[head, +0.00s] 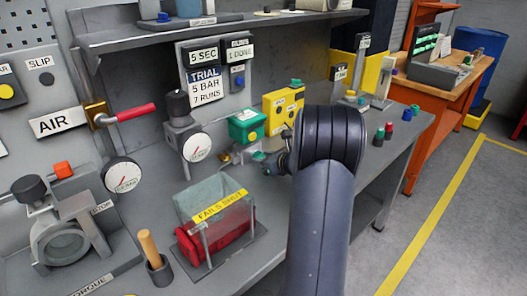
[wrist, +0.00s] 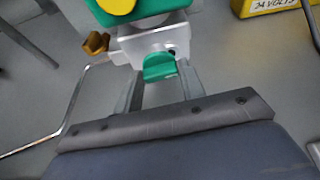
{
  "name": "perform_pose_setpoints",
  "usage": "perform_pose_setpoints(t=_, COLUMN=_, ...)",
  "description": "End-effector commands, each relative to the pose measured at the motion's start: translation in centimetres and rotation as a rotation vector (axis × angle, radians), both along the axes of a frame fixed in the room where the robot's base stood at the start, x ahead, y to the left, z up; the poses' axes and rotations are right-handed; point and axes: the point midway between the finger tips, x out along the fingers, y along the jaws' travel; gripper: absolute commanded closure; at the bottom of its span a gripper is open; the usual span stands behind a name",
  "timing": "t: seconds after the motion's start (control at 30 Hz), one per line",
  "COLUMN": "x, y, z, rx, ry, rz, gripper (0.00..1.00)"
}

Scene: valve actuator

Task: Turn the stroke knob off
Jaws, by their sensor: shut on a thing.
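A small green knob (wrist: 160,67) sits on the front of a silver block (wrist: 130,46), below a green box (wrist: 148,8) with a yellow round face. No stroke label is readable on the knob. My gripper (wrist: 160,82) has one finger on each side of the green knob and is shut on it. In the head view the green box (head: 243,130) stands on the bench, and my gripper (head: 268,160) reaches in from the right just below it. My own arm partly hides the area around the knob there.
A clear guard marked FAILS SHUT (head: 220,208) over a red cylinder stands in front. A pressure gauge (head: 197,147) is to the left. A yellow box (head: 283,104) stands behind. A red-handled AIR lever (head: 135,112) juts from the panel. A brass fitting (wrist: 95,43) is beside the block.

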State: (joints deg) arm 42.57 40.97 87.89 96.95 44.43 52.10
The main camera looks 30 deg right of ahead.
Motion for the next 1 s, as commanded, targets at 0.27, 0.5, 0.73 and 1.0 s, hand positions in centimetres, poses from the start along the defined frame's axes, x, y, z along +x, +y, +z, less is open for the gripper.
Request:
perform_pose_setpoints(t=0.27, x=-0.02, y=-0.14, z=-0.02, rx=0.080, ry=0.012, rz=-0.001, gripper=0.85)
perform_pose_setpoints(t=0.5, x=-0.02, y=-0.14, z=-0.12, rx=0.093, ry=0.014, rz=-0.001, gripper=0.84)
perform_pose_setpoints(t=0.73, x=-0.02, y=-0.13, z=-0.11, rx=0.093, ry=0.014, rz=-0.001, gripper=0.84)
perform_pose_setpoints(t=1.0, x=0.00, y=-0.13, z=-0.06, rx=0.091, ry=0.013, rz=-0.001, gripper=0.53)
